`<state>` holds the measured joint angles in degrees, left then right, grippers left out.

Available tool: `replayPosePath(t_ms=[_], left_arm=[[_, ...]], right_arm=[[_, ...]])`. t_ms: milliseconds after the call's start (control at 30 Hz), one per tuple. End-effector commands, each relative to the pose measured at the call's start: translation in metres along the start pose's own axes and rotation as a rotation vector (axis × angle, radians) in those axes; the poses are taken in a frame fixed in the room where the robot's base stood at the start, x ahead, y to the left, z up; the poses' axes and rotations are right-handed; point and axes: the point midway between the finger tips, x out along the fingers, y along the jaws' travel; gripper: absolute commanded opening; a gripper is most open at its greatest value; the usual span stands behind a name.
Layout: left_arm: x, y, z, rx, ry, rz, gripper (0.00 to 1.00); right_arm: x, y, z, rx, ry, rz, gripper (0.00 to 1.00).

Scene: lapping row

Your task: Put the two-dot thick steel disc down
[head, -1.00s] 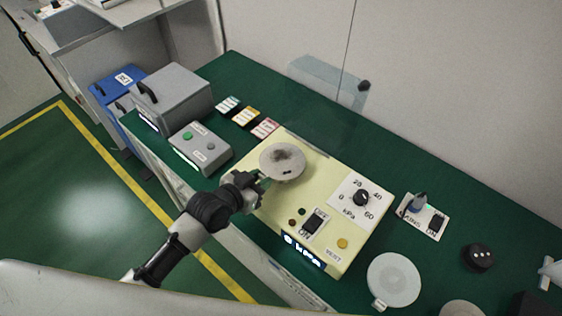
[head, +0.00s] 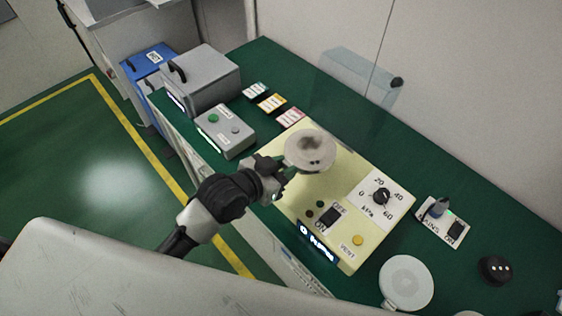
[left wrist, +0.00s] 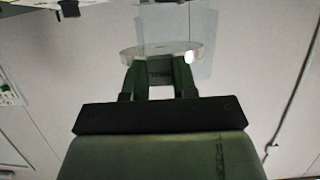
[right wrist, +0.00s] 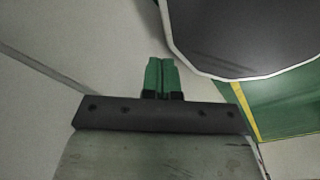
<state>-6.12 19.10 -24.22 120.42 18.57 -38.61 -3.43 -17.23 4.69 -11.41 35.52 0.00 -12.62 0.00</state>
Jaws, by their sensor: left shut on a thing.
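The steel disc (head: 310,147) is grey, round and flat, with a dark smudge on its upper face. My left gripper (head: 282,173) is shut on its near left edge. The disc is held roughly level above the far left part of the cream kPa machine (head: 338,247), seemingly clear of it. In the left wrist view the disc (left wrist: 150,49) shows nearly edge-on at the fingertips, with a bright spot at its right edge.
The green bench (head: 455,182) also holds a grey button box (head: 226,132), a larger grey case (head: 205,82) and three coloured cards (head: 271,102). A pale round plate (head: 407,281), a black dotted puck (head: 496,269) and a switch panel (head: 443,221) lie to the right.

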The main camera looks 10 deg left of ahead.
Motion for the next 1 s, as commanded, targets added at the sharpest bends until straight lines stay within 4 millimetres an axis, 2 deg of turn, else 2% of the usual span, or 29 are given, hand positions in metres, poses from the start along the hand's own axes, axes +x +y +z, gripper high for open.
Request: replayPosePath(t_ms=[100,300,600,767,867,1000], left_arm=[[-0.020,0.020,-0.009,-0.002,0.007,0.002,0.00],[-0.044,0.044,-0.019,-0.002,0.006,0.000,0.00],[-0.057,0.057,-0.025,0.000,0.005,-0.002,0.00],[-0.059,0.052,-0.028,-0.015,0.014,-0.029,0.00],[-0.064,0.037,-0.032,-0.052,0.030,-0.100,0.00],[-0.079,0.005,-0.034,-0.120,0.044,-0.254,0.00]], right_arm=[[0.001,0.000,0.000,0.000,0.000,0.000,0.00],[0.003,-0.001,0.000,0.000,0.000,-0.001,0.00],[0.003,-0.003,0.000,0.001,0.001,-0.004,0.00],[0.003,-0.003,0.000,0.001,0.001,-0.004,0.00],[0.003,-0.003,0.000,0.001,0.001,-0.004,0.00],[0.003,-0.003,0.000,0.000,0.001,-0.004,0.00]])
